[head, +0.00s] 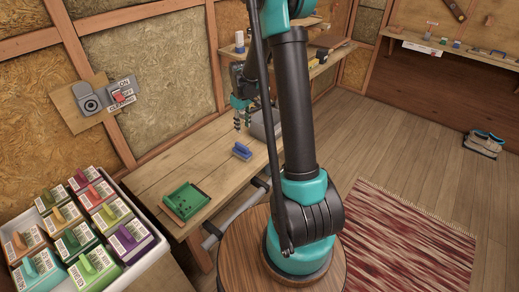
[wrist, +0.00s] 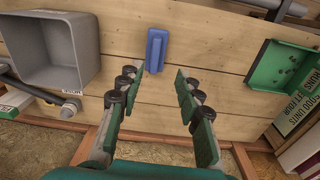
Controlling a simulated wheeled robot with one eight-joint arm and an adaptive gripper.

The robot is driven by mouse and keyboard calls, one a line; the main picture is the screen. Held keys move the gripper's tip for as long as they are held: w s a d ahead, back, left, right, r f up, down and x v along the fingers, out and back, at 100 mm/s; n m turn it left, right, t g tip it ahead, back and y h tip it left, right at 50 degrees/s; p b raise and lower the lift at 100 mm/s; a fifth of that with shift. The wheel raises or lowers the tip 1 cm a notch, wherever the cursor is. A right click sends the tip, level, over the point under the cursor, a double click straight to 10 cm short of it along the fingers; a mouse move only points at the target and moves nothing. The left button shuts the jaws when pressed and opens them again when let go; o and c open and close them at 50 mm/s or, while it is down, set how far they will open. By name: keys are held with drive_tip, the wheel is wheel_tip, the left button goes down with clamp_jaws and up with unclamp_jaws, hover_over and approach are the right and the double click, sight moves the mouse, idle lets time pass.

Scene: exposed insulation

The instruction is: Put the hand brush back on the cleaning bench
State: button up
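A blue brush-like block with a raised grip, which I take as the hand brush (head: 242,150), lies on the wooden bench (head: 160,172) along the wall. In the wrist view the blue brush (wrist: 156,50) lies flat on the planks, just beyond the fingertips and in line with the gap between them. My gripper (head: 241,115) is above the bench, behind the brush as seen from the head. In the wrist view my gripper (wrist: 156,76) is open, its fingers apart with nothing between them.
A green dustpan-like tray (head: 187,200) with dark bits lies at the bench's near end. A grey bin (wrist: 50,50) stands at left in the wrist view. A white crate of colourful boxes (head: 150,252) is at lower left. A round wooden stool top (head: 235,260) is near my arm.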

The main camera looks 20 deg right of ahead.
drive_tip(key=s+d+r+m+t, duration=0.1)
drive_tip(key=s+r+m+t, duration=0.1)
drive_tip(key=s, duration=1.2)
drive_tip(key=s+d+r+m+t, duration=0.1)
drive_tip(key=s+d+r+m, duration=0.1)
drive_tip(key=s, duration=1.1)
drive_tip(key=shift+s+d+r+m+t, duration=0.15)
drive_tip(key=shift+s+r+m+t, duration=0.25)
drive_tip(key=shift+m, duration=0.8)
drive_tip(key=shift+d, duration=0.1)
